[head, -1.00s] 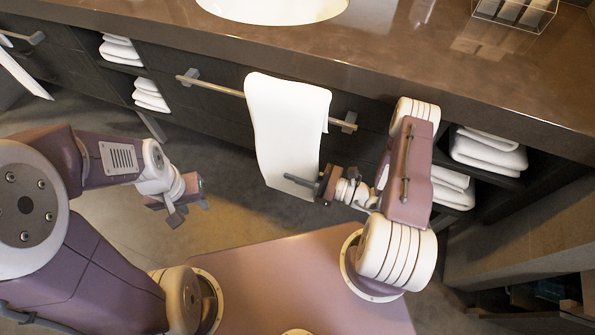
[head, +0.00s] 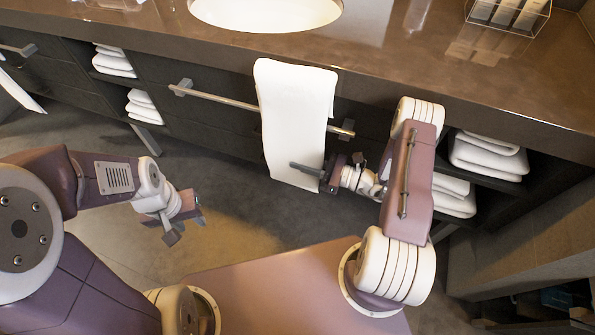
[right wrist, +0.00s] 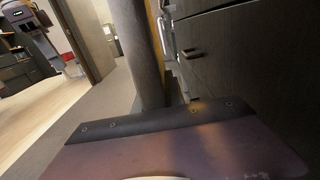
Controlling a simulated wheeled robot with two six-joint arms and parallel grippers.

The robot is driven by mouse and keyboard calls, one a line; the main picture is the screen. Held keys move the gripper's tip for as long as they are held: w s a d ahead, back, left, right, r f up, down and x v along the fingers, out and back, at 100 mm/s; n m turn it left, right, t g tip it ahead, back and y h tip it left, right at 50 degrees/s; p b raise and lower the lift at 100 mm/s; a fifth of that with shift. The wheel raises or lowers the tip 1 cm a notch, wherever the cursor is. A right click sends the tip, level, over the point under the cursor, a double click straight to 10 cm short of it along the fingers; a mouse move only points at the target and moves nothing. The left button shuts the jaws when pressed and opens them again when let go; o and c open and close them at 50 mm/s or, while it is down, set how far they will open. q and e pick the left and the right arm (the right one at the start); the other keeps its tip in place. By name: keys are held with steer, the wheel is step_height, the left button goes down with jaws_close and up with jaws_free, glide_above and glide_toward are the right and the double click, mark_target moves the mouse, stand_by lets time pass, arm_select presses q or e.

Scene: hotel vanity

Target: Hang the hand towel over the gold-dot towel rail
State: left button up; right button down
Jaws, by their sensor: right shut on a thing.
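The white hand towel (head: 292,115) crosses in front of the metal towel rail (head: 222,99) in the head view, nearer the rail's right bracket. Its top edge shows well above the rail line, over the counter's front edge. I cannot tell whether any part goes behind the rail. No gold dot can be made out. My right gripper (head: 308,171) is shut on the hand towel near its lower right edge. The towel is not seen in the right wrist view. My left gripper (head: 187,228) is open and empty, below and left of the towel.
The brown counter (head: 400,75) with a white basin (head: 265,12) overhangs the rail. Folded towels sit in shelf openings left (head: 143,105) and right (head: 487,157). Another rail (head: 18,49) is at far left. Floor between my arms is clear.

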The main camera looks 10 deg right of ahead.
steer(key=shift+w+d, duration=0.3)
steer(key=shift+w, duration=0.15)
steer(key=shift+w+d+f+b, duration=0.15)
steer(key=shift+w+f+b, duration=0.1)
steer(key=shift+b, duration=0.15)
step_height(320, 180, down, 13)
steer(key=b, duration=1)
steer(key=shift+s+f, duration=0.1)
steer(key=shift+f, duration=0.1)
steer(key=c, duration=1.3)
jaws_free()
steer(key=p+v, duration=0.2)
steer(key=v, duration=0.7)
steer(key=shift+p, duration=0.4)
